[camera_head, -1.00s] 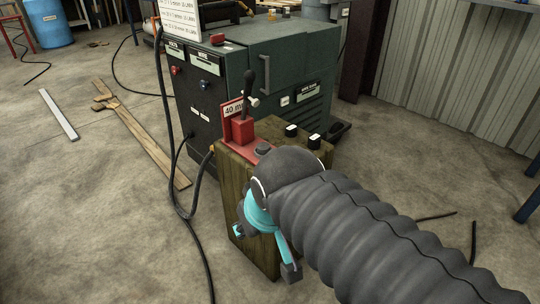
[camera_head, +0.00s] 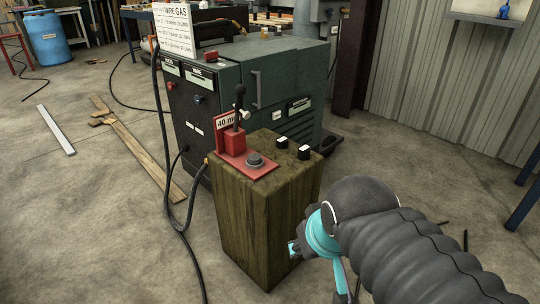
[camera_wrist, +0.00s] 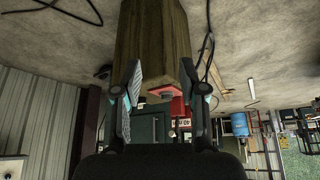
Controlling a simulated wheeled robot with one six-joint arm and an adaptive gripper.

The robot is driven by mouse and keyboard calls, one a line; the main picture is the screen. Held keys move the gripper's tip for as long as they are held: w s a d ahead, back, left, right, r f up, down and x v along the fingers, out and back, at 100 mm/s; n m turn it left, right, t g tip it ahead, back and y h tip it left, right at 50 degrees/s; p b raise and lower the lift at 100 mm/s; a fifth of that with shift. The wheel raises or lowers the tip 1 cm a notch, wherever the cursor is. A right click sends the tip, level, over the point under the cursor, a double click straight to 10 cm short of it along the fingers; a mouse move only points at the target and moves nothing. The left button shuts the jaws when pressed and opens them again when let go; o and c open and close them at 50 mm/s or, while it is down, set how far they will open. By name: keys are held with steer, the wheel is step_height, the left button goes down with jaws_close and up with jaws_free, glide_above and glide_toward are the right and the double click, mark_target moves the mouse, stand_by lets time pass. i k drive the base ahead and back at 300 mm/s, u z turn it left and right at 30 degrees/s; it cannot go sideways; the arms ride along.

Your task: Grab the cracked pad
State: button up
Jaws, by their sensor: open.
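Two small dark pads with white front faces lie on the right part of a wooden block's top in the head view: the rear pad (camera_head: 281,142) and the front pad (camera_head: 303,153). I cannot tell from here which one is cracked. My gripper (camera_head: 325,272) is low at the block's right side, apart from the pads and below the top's level. The wrist view shows its two fingers (camera_wrist: 160,72) spread and empty, with the block beyond them. The pads are not clearly seen in the wrist view.
The wooden block (camera_head: 262,222) carries a red lever fixture (camera_head: 236,140) with a grey knob (camera_head: 255,160) at its left. A dark green machine (camera_head: 270,85) stands behind. A cable (camera_head: 188,215) runs along the block's left. Floor at the right is mostly clear.

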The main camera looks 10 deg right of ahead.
mark_target(254, 159)
steer(key=i, duration=0.4)
steer(key=z, duration=1.9)
steer(key=k, duration=0.65)
steer(key=u, duration=0.7)
steer(key=i, duration=0.5)
